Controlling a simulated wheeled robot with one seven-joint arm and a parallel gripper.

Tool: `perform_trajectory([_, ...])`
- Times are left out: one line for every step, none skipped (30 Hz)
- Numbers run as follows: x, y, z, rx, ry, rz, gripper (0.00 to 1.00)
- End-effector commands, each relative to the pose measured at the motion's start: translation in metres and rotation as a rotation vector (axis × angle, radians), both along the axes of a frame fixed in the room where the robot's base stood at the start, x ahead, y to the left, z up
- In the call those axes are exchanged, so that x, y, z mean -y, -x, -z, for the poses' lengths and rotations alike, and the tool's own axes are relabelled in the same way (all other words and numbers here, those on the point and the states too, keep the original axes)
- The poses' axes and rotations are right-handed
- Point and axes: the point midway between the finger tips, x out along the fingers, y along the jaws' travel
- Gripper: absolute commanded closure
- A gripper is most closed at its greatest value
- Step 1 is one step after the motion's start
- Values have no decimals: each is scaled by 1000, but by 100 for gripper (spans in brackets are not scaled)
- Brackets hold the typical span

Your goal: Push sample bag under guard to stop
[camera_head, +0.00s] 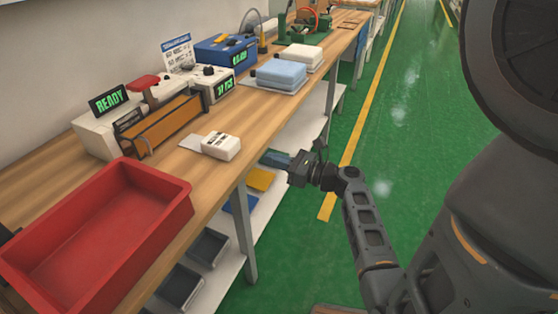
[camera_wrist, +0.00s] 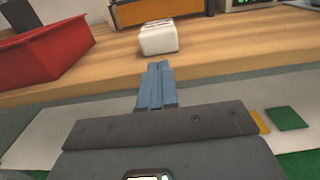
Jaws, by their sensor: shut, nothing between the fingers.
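The sample bag (camera_head: 220,145) is a small white block with printed text and a flat pale flap on its left. It lies on the wooden bench in front of the sealer (camera_head: 97,135), apart from the orange guard (camera_head: 168,122). The wrist view shows the bag (camera_wrist: 158,37) ahead of my fingers, with the guard (camera_wrist: 160,9) behind it. My gripper (camera_head: 268,157) is shut and empty, off the bench's front edge and to the right of the bag. Its blue fingertips (camera_wrist: 158,68) point toward the bag without touching it. The stop is not identifiable.
A red bin (camera_head: 105,215) stands at the near left of the bench (camera_head: 205,185). A green READY display (camera_head: 109,99) tops the sealer. A blue box (camera_head: 225,52) and folded pads (camera_head: 281,74) stand farther along. A lower shelf (camera_head: 228,250) holds trays.

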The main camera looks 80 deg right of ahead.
Motion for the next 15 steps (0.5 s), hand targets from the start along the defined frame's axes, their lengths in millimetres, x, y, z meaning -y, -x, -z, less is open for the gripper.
perform_trajectory([3, -11, -2, 2, 1, -2, 100])
perform_trajectory([4, -17, -2, 2, 1, -2, 100])
perform_trajectory([6, -25, -2, 1, 1, -3, 100])
perform_trajectory([7, -31, -2, 1, 1, -2, 100])
perform_trajectory([9, -36, -2, 1, 2, -2, 100])
perform_trajectory([10, -44, -2, 0, 1, -3, 100])
perform_trajectory([12, -49, -2, 0, 1, -2, 100])
perform_trajectory([13, -55, -2, 0, 2, -2, 100])
perform_trajectory([14, -61, -2, 0, 1, -2, 100])
perform_trajectory([16, -66, -2, 0, 1, -2, 100])
perform_trajectory([16, -70, -2, 0, 2, -2, 100])
perform_trajectory([18, -75, -2, -1, 2, -2, 100])
perform_trajectory([19, -78, -1, -1, 2, -2, 100])
perform_trajectory([19, -81, -1, 0, 2, -2, 100])
perform_trajectory([20, -85, -1, -2, 3, -1, 100])
